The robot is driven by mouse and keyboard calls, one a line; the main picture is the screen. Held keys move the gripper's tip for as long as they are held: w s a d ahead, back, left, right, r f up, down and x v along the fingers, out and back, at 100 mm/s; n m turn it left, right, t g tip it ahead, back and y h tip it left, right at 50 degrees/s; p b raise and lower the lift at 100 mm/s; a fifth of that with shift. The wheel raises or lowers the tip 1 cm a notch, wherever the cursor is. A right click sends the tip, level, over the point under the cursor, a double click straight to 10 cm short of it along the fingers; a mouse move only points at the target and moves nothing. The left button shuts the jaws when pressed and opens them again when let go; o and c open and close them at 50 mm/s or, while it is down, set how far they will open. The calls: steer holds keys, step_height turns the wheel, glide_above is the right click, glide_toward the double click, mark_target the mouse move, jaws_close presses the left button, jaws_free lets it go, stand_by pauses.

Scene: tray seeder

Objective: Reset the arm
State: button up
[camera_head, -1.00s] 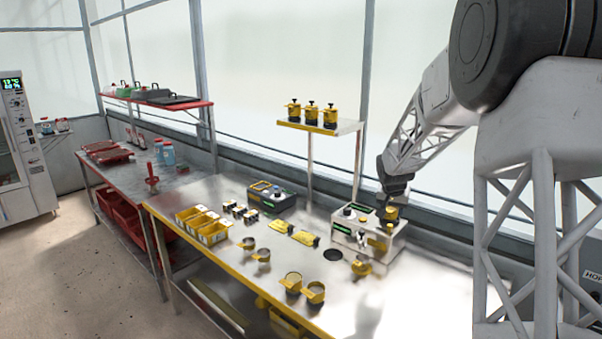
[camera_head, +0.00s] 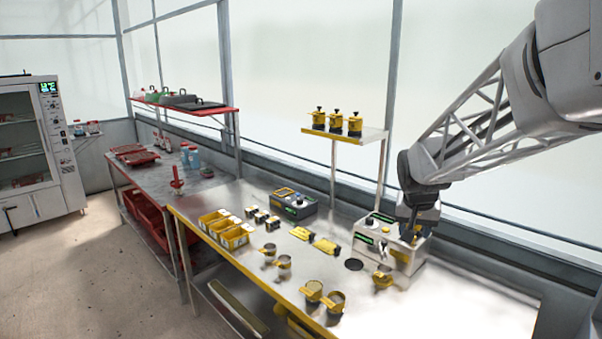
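My arm reaches in from the upper right. My gripper (camera_head: 409,232) points down at the right end of the metal bench, over the light grey control box (camera_head: 400,257) with green displays and a black knob. The fingers are small and dark against the box, and a yellow part shows beside them. I cannot tell whether the fingers are open or shut, or whether they touch anything.
A metal bench (camera_head: 455,300) holds yellow bins (camera_head: 235,238), several yellow cups (camera_head: 335,302) and a dark device (camera_head: 295,204). A small shelf (camera_head: 312,132) with three yellow-black pots stands behind. The bench's front right is clear. A red bench and a cabinet stand left.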

steer(key=s+a+f+n, duration=0.1)
steer(key=s+a, duration=0.3)
steer(key=s, duration=1.2)
steer(key=s+a+n+y, duration=0.1)
steer(key=s+a, duration=0.3)
steer(key=s, duration=1.2)
steer(key=shift+s+a+f+n+g, duration=0.4)
steer(key=shift+n, duration=0.4)
